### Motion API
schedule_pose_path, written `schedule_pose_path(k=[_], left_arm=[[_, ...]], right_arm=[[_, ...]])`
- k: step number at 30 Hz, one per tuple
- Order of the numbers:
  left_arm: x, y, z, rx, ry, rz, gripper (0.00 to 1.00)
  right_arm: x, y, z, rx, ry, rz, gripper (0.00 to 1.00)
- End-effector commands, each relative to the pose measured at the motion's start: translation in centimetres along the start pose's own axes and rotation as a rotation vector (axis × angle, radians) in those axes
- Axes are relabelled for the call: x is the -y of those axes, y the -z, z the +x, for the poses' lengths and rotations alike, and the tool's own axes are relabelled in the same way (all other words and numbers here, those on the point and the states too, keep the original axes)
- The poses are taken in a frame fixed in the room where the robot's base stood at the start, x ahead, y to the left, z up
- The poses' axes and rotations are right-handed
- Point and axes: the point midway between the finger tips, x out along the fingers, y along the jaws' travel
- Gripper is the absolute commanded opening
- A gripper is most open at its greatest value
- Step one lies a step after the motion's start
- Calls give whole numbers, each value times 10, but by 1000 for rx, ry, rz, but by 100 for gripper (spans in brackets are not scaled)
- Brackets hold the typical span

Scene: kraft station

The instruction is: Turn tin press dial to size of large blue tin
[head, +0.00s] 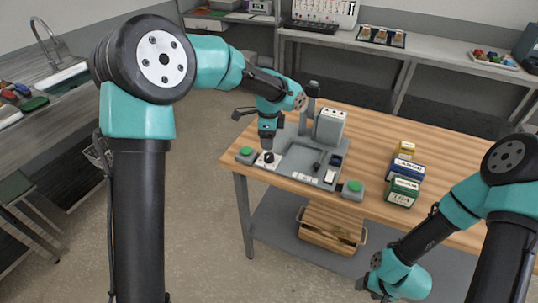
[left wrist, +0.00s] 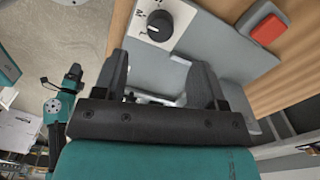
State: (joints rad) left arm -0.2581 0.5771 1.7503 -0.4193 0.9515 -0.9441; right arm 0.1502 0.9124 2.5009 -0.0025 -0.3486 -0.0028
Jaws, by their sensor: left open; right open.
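The grey tin press (head: 300,158) stands on the wooden table. Its black dial (head: 268,157) is at the press's left front corner. In the left wrist view the dial (left wrist: 160,25) is a round black knob on a white marked plate; the markings are too small to read. My left gripper (head: 267,143) is just above the dial, pointing down. In the left wrist view its fingers (left wrist: 162,75) are apart with nothing between them, and the knob is beyond the tips. A blue tin (head: 404,170) labelled LARGE stands right of the press. My right gripper (head: 372,287) is open, low at the front.
A green tin (head: 402,191) stands in front of the blue tin, a yellow tin (head: 406,147) behind it. Green buttons (head: 245,152) (head: 353,186) flank the press. A red button (left wrist: 268,29) shows in the left wrist view. A wooden crate (head: 331,230) sits on the lower shelf.

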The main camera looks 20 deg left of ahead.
Motion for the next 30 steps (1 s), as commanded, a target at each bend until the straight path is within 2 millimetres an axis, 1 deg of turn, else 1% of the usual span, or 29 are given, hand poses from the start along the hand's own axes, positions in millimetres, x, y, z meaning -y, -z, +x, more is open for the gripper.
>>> schedule_pose_path(k=[1,9,12,15,19,26,30], left_arm=[[0,0,10,1,-2,-1,65],[0,0,55,1,-2,0,65],[0,0,67,0,-1,-1,65],[0,0,76,1,-1,-1,65],[0,0,80,0,1,0,65],[0,0,80,0,1,-1,65],[0,0,80,0,1,-1,52]], right_arm=[[0,0,0,0,0,0,55],[0,0,0,0,0,0,55],[0,0,0,0,0,0,55],[0,0,0,0,0,0,55],[0,0,0,0,0,0,55],[0,0,0,0,0,0,55],[0,0,0,0,0,0,55]])
